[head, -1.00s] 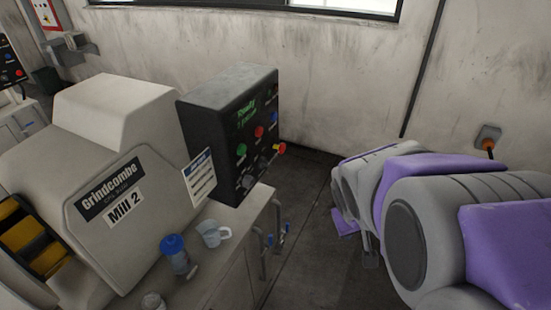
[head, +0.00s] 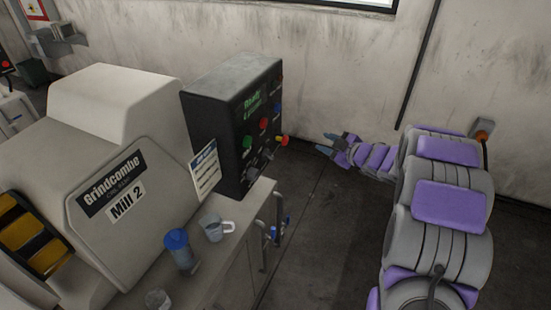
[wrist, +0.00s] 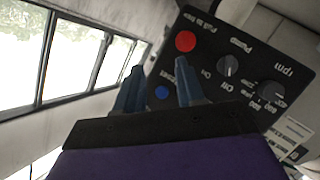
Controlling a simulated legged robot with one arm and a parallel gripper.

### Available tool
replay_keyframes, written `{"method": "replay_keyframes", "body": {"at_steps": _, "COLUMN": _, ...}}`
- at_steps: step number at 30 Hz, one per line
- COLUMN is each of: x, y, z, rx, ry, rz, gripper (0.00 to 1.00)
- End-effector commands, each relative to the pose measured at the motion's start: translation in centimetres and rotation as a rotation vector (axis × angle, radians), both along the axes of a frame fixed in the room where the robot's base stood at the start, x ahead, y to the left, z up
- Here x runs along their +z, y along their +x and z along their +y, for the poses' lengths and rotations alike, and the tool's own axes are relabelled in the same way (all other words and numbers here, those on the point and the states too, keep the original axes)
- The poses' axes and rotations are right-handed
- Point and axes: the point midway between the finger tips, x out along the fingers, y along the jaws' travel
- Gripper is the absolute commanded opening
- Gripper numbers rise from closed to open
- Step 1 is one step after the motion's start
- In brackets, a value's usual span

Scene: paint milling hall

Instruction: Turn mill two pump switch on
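The Mill 2 control box (head: 222,90) stands on the bench, its button face turned right.
The mill body (head: 110,110) is left of the box. The wall (head: 340,60) is behind. Open floor (head: 310,220) lies right of the bench.

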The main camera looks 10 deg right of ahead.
Motion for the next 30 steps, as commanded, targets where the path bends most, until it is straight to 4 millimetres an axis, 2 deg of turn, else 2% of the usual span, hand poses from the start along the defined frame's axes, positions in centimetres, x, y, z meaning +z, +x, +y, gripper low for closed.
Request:
{"method": "replay_keyframes", "body": {"at_steps": 1, "x": -1.5, "y": -0.6, "z": -0.2, "rx": 0.066, "ry": 0.039, "rz": -0.014, "gripper": 0.38}}
{"method": "replay_keyframes", "body": {"at_steps": 6, "x": -4.1, "y": -3.9, "z": 0.7, "rx": 0.295, "ry": 0.181, "rz": -0.075, "gripper": 0.38}}
{"method": "replay_keyframes", "body": {"at_steps": 10, "x": -5.1, "y": -6.4, "z": 1.2, "rx": 0.410, "ry": 0.265, "rz": -0.104, "gripper": 0.38}}
{"method": "replay_keyframes", "body": {"at_steps": 14, "x": -5.3, "y": -7.7, "z": 2.2, "rx": 0.469, "ry": 0.303, "rz": -0.118, "gripper": 0.38}}
{"method": "replay_keyframes", "body": {"at_steps": 20, "x": -5.2, "y": -7.3, "z": 4.5, "rx": 0.487, "ry": 0.304, "rz": -0.119, "gripper": 0.38}}
{"method": "replay_keyframes", "body": {"at_steps": 30, "x": -5.5, "y": -3.8, "z": 8.0, "rx": 0.483, "ry": 0.313, "rz": -0.122, "gripper": 0.38}}
